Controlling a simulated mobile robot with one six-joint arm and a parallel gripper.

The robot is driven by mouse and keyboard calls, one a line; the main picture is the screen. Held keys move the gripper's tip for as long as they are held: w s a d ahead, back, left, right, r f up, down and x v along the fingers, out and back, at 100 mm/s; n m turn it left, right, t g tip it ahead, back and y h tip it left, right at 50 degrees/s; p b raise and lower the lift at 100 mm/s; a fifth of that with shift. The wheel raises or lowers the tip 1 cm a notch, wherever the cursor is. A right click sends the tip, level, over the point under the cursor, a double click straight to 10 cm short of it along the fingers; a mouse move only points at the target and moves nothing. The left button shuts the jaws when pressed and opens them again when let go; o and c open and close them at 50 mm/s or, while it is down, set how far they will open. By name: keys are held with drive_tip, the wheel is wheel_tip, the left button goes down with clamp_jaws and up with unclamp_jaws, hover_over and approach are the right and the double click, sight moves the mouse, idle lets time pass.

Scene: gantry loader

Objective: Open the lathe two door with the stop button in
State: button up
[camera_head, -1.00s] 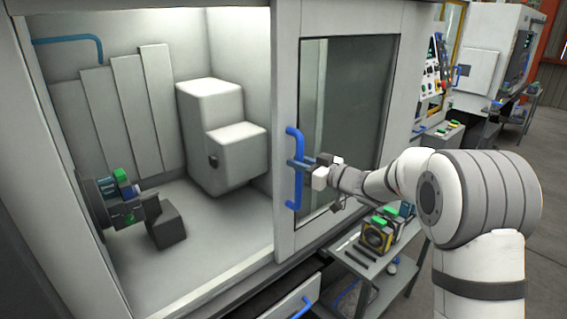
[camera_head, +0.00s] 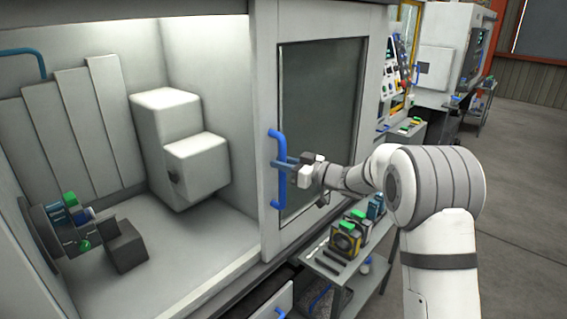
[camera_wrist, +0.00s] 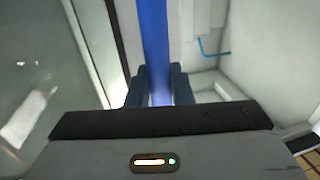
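The lathe door (camera_head: 262,120) is a pale sliding panel with a dark window, standing well open so the interior shows on its left. Its blue vertical handle (camera_head: 274,185) is near the door's left edge. My gripper (camera_head: 287,164) is at the middle of the handle. In the wrist view the handle (camera_wrist: 154,40) runs between the two dark fingers of my gripper (camera_wrist: 160,85), which look closed around it. A control panel (camera_head: 396,65) with small buttons is right of the door. I cannot tell whether a stop button there is pressed in.
The lathe interior has a chuck (camera_head: 45,230) and a white block (camera_head: 190,150). A side table (camera_head: 345,275) with several parts stands below my arm. Another machine (camera_head: 445,60) is behind. Open floor (camera_head: 525,200) lies to the right.

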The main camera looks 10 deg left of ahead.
drive_tip(key=shift+o, duration=1.4)
drive_tip(key=shift+w+a, duration=0.25)
drive_tip(key=shift+o, duration=0.6)
drive_tip(key=shift+d, duration=0.1)
drive_tip(key=b+v, duration=0.2)
drive_tip(key=v, duration=0.6)
drive_tip(key=shift+s+r, duration=0.1)
